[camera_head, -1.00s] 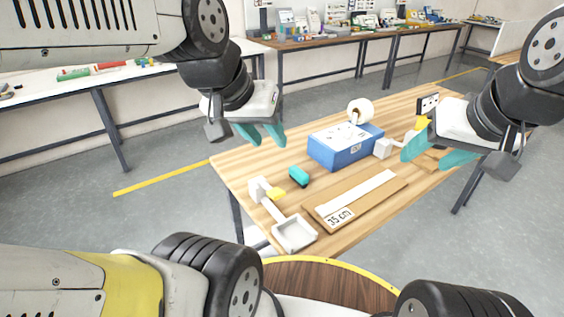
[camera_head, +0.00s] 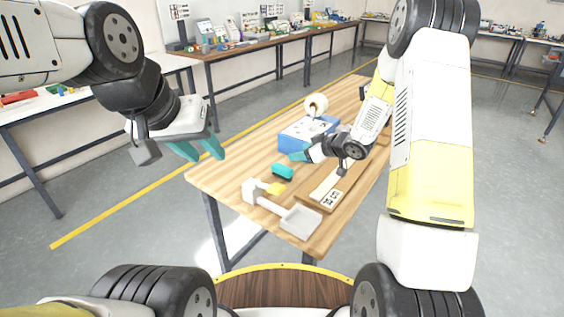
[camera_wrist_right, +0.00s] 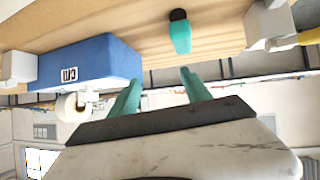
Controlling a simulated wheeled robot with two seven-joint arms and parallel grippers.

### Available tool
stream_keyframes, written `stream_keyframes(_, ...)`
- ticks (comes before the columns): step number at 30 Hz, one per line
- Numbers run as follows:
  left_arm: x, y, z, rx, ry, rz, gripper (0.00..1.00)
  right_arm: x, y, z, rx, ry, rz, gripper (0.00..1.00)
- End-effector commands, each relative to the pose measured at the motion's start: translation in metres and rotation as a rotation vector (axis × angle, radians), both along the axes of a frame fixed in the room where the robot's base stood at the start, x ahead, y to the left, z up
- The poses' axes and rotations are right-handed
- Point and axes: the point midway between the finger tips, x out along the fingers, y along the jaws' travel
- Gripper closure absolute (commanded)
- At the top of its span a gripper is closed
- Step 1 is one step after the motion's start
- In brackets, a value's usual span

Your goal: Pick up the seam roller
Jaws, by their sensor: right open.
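The seam roller, a small teal piece with a black end (camera_head: 282,171), lies on the wooden table left of the board. It also shows in the right wrist view (camera_wrist_right: 180,34), apart from the fingers. My right gripper (camera_head: 298,157) is above the table between the blue box and the board, just up and right of the seam roller. Its two teal fingers are spread and empty in the right wrist view (camera_wrist_right: 158,86). My left gripper (camera_head: 198,152) is open and empty, off the table's left edge.
A brown board with a label (camera_head: 330,197) lies to the right.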

Motion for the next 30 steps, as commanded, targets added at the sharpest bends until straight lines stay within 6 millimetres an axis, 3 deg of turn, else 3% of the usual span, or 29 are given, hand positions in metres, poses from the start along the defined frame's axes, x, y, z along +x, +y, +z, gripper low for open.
stream_keyframes(1, 0.0, 0.0, 0.0, 0.0, 0.0, 0.0, 0.64, -0.005, 0.01, -0.021, 0.03, 0.014, 0.046, 0.44)
stream_keyframes(6, 0.0, 0.0, 0.0, 0.0, 0.0, 0.0, 0.64, -0.018, 0.03, -0.048, 0.096, 0.029, 0.137, 0.44)
stream_keyframes(11, 0.0, 0.0, 0.0, 0.0, 0.0, 0.0, 0.64, -0.017, 0.041, -0.058, 0.113, 0.033, 0.159, 0.44)
stream_keyframes(24, 0.0, 0.0, 0.0, 0.0, 0.0, 0.0, 0.64, 0.017, 0.082, -0.082, 0.111, 0.033, 0.159, 0.44)
stream_keyframes(30, 0.0, 0.0, 0.0, 0.0, 0.0, 0.0, 0.64, 0.023, 0.089, -0.087, 0.111, 0.032, 0.155, 0.44)
